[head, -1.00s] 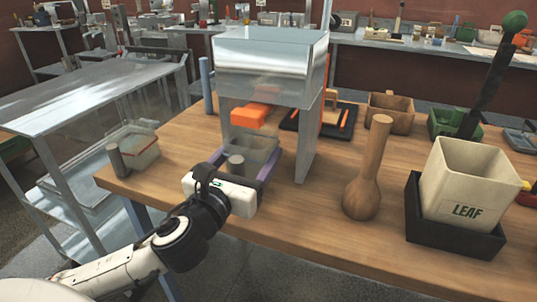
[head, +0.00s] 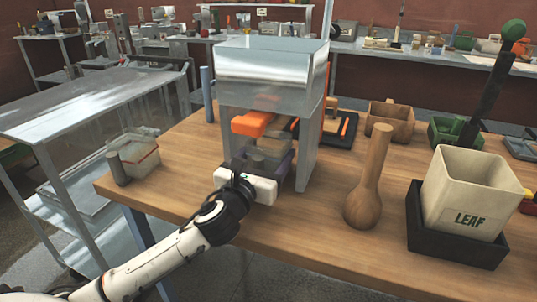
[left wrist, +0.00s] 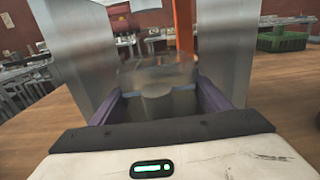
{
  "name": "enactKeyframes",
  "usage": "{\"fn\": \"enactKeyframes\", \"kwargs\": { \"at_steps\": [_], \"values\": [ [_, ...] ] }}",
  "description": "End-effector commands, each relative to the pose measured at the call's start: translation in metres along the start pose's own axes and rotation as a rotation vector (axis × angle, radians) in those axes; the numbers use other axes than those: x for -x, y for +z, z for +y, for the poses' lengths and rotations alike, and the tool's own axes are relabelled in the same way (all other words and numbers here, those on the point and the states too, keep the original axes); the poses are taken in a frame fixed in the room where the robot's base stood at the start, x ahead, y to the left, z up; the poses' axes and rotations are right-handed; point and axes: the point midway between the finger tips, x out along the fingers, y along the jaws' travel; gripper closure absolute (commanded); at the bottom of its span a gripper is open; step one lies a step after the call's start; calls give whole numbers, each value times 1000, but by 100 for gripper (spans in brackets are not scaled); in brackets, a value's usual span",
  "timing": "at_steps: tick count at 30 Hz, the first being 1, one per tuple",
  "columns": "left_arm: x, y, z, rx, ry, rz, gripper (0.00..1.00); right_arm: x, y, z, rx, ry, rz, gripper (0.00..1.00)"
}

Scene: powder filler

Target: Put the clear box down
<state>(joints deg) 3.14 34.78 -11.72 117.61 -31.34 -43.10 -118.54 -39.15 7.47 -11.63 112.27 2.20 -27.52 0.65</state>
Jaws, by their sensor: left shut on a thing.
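My left gripper (head: 262,164) is shut on a clear box (left wrist: 158,72), with its purple fingers on either side of it in the left wrist view. A grey round knob (left wrist: 156,91) shows on the box's near side. The box is in the opening under the metal filler (head: 270,72), between its side walls, below the orange part (head: 252,124). In the head view the gripper mostly hides it, and I cannot tell whether its bottom touches the table. My right gripper is not in view.
Another clear box (head: 140,157) with a grey knob stands at the wooden table's left edge. A wooden pestle-shaped piece (head: 369,180) stands right of the filler. A cream LEAF bin (head: 470,190) sits in a black tray (head: 450,248). The table front (head: 310,220) is clear.

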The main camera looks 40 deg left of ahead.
Motion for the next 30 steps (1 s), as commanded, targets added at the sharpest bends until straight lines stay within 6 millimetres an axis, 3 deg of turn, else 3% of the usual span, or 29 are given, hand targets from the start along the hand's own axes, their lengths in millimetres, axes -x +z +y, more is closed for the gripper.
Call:
{"fn": "enactKeyframes", "kwargs": {
  "at_steps": [4, 5, 8, 20, 30],
  "values": [
    [0, -2, 0, -1, 0, -1, 57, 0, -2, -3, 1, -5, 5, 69],
    [0, -2, 0, -1, 0, -1, 27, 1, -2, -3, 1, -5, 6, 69],
    [0, -2, 0, 0, 0, -1, 11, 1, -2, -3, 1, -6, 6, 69],
    [6, 0, 0, -1, -1, 0, 11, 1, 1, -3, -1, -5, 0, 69],
    [74, -2, -1, -1, -4, 3, 11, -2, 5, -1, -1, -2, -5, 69]
  ]
}}
